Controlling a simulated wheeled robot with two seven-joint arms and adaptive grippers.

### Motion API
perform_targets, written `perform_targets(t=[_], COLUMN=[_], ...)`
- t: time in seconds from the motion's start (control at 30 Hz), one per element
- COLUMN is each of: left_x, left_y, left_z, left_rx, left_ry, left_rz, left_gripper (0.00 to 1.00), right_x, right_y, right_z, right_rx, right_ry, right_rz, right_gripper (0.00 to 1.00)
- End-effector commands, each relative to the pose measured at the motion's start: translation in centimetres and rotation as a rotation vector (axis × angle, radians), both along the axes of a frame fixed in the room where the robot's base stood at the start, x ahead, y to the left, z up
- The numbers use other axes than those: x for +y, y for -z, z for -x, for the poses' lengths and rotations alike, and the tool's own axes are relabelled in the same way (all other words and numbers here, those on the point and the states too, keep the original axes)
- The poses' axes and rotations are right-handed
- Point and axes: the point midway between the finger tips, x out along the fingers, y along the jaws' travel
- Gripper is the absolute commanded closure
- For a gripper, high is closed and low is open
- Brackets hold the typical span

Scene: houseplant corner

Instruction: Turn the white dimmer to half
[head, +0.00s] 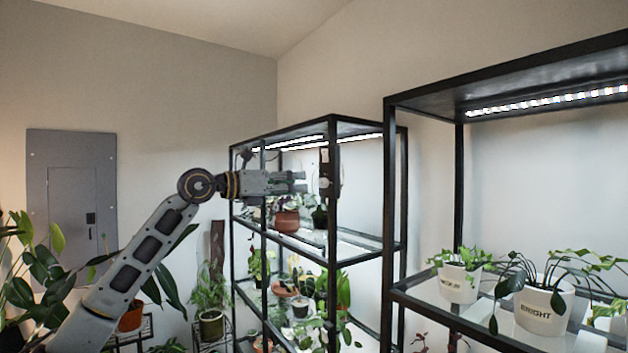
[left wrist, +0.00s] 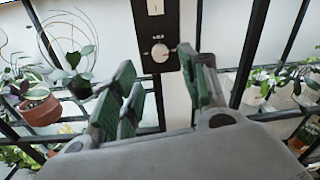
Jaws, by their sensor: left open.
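The white dimmer is a round knob (left wrist: 160,53) on a black plate (left wrist: 157,32), below a white rocker switch (left wrist: 155,7). In the head view the plate (head: 324,160) hangs at the front upright of the middle shelf rack, with the white knob (head: 324,183) low on it. My left gripper (head: 304,182) reaches in from the left, level with the knob. In the left wrist view its green-padded fingers (left wrist: 157,66) are open, one on each side of the knob's line. I cannot tell whether the right finger touches it. The knob's setting is too small to read. My right gripper is out of view.
The black rack (head: 333,250) holds several potted plants, including a terracotta pot (head: 287,220) near my left gripper. A second rack (head: 455,318) with white pots stands at the right. A grey wall panel (head: 72,190) is at the left.

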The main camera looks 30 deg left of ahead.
Motion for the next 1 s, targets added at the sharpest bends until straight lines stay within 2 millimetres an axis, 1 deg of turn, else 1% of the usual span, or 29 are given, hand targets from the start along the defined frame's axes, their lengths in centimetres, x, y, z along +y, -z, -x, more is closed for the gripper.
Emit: perform_targets(t=[0.03,0.23,0.6,0.8,1.0], left_x=[-0.2,-1.0,-2.4,-2.8,-2.9], left_y=[-0.2,-0.2,-0.2,-0.1,0.0], left_z=[-0.4,-2.0,-5.0,-5.8,-6.0], left_rx=[0.001,0.001,0.0,0.002,0.001], left_ry=[0.002,0.002,0.002,0.001,0.0], left_rz=[0.001,0.003,0.002,0.001,0.0], left_gripper=[0.56,0.56,0.56,0.56,0.56], right_x=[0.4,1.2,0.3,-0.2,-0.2], right_y=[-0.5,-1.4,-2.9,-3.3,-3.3], right_z=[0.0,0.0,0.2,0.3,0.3], right_rx=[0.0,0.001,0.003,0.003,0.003], right_ry=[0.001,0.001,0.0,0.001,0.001], right_rz=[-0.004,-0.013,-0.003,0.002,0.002], right_gripper=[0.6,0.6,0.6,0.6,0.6])
